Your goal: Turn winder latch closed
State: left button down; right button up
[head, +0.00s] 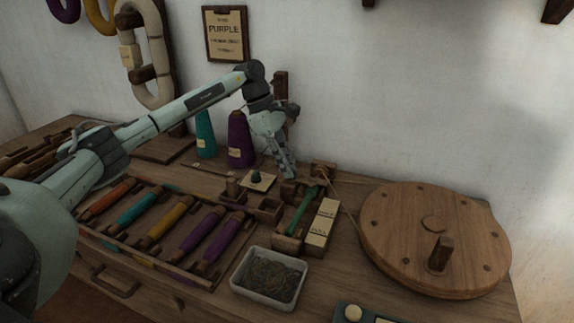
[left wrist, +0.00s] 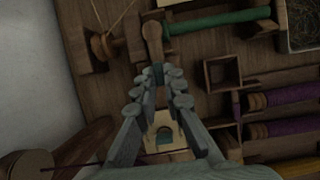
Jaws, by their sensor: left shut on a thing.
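The bobbin winder holds a green bobbin (head: 303,210), which also shows at the top of the left wrist view (left wrist: 215,30). The winder latch (left wrist: 153,38) is a small wooden lever with a rounded end, beside the left end of the green bobbin in the wrist view. My left gripper (head: 287,174) points down at the winder's back end. In the wrist view its fingertips (left wrist: 159,76) are close together around the latch's near end. The fingers hide part of the latch, and its exact angle is hard to tell in the head view. My right gripper is in neither view.
A large round wooden wheel (head: 436,236) stands right of the winder. A white tray (head: 245,284) of tangled thread is in front. A rack of colored bobbins (head: 184,262) lies left. Purple (head: 239,140) and teal (head: 205,135) cones stand behind, near the wall.

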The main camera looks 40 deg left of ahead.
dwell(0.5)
pick_arm(q)
jog(key=c, duration=1.6)
grip_release()
jog(key=v, duration=1.2)
jog(key=shift+w, duration=0.1)
